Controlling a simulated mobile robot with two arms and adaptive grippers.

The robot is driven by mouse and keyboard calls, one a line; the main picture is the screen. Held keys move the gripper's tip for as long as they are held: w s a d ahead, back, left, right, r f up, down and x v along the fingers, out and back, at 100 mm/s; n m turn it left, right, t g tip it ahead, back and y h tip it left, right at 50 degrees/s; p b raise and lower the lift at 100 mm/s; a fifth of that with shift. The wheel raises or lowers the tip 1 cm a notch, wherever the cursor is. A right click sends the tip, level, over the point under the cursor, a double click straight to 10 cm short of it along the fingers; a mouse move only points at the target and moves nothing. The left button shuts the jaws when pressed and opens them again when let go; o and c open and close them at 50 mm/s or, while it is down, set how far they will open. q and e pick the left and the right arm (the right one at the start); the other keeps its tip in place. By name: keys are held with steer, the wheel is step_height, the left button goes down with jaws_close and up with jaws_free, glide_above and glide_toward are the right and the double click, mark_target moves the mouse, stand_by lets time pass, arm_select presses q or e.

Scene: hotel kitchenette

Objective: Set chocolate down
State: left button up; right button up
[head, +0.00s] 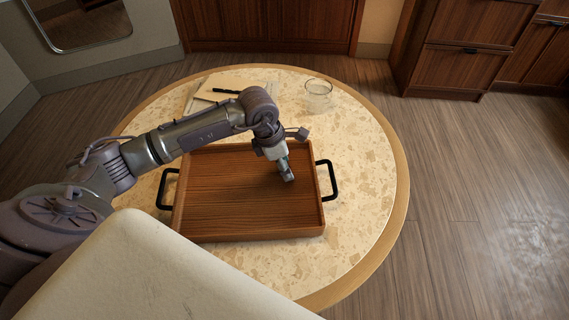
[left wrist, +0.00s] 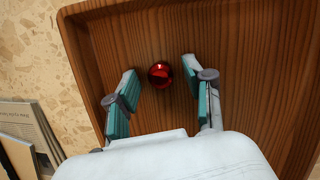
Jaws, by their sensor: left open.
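The chocolate (left wrist: 160,75) is a small, shiny red ball in the left wrist view. It appears to rest on the floor of the wooden tray (head: 225,195), between my fingertips, with a gap on each side. My left gripper (head: 287,176) is open and points down over the right part of the tray in the head view. The chocolate cannot be made out in the head view, where the gripper seems to hide it. The tray also fills most of the left wrist view (left wrist: 240,40). My right gripper is not in view.
The tray has black handles (head: 331,180) and stands on a round, stone-patterned table (head: 370,170). A clear glass (head: 318,95) stands behind it to the right. Papers (head: 205,92) and a dark pen lie at the back left. The tray's left half is bare.

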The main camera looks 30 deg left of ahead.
arm_select(q)
steer(key=v, duration=1.2)
steer(key=shift+b, duration=0.45)
steer(key=shift+f, duration=0.1)
